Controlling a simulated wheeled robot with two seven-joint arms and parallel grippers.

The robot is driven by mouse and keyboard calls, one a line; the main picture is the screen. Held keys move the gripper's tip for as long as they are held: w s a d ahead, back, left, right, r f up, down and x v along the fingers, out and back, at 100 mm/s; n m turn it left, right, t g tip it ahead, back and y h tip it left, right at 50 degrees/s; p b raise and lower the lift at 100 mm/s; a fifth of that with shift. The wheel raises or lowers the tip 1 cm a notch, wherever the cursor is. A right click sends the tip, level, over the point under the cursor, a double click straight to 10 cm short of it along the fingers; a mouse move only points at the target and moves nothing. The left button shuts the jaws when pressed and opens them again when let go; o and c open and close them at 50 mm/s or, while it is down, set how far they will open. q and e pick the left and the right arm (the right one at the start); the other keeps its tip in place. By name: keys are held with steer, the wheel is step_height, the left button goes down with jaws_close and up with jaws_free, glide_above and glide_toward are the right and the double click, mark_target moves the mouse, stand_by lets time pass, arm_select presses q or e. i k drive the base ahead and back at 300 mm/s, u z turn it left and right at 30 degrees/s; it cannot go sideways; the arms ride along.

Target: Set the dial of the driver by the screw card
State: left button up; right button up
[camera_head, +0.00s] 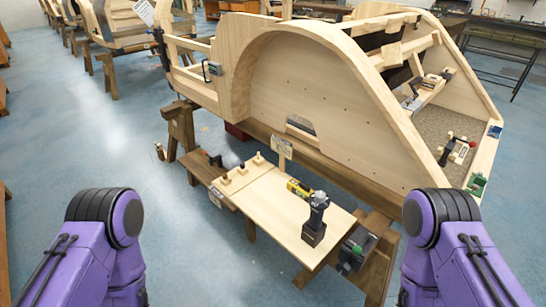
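A dark cordless driver (316,215) stands upright on its base on the light wooden board of the low bench. Its dial is too small to make out. A small card with writing (282,147) stands upright at the bench's far edge; its text is unreadable. It may be the screw card, but I cannot tell. Another small pale label (216,197) is on the bench's left front side. My purple arms come in at the lower left and lower right, both short of the bench. Neither gripper shows in the view.
A yellow and black tool (299,188) lies just behind the driver. Dark-topped pegs (241,169) stand on the bench's left part. A green and black item (356,249) is at its right end. The large wooden bodyframe (320,85) stands close behind. Blue floor (190,260) is clear in front.

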mark_target(320, 196)
steer(key=z, duration=0.95)
steer(key=i, duration=0.35)
steer(key=u, duration=0.1)
